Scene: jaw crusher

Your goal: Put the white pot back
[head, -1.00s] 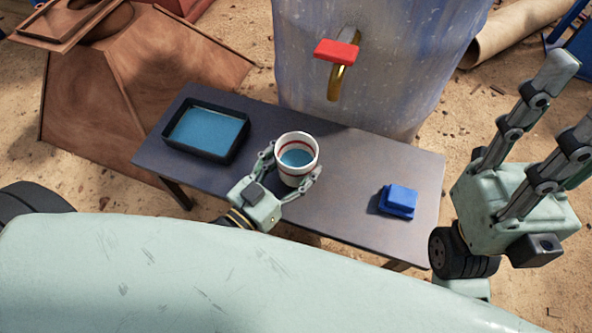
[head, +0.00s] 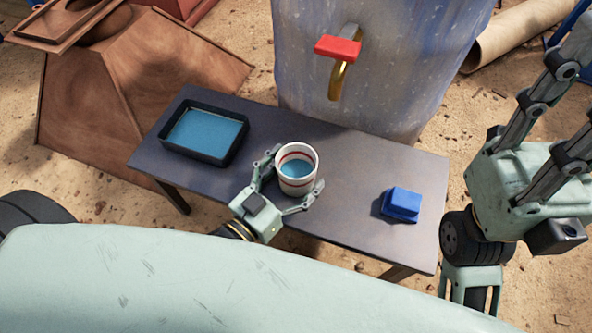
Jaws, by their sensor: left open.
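The white pot (head: 297,183) has a dark red band and blue liquid inside. It stands upright on the dark table, near its middle. My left gripper (head: 291,178) is open at the pot's near side, one finger to its left and the other at its lower right. A gap shows between the palm and the pot; whether a fingertip still touches it I cannot tell. My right gripper (head: 562,125) is raised off the table's right end, its fingers apart and empty, with the tips partly cut off by the picture edge.
A black tray (head: 240,148) of blue liquid sits on the table's left part. A blue block (head: 402,203) lies on the right part. A large barrel (head: 400,75) with a red-handled tap (head: 338,49) stands behind the table. The tabletop between pot and block is clear.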

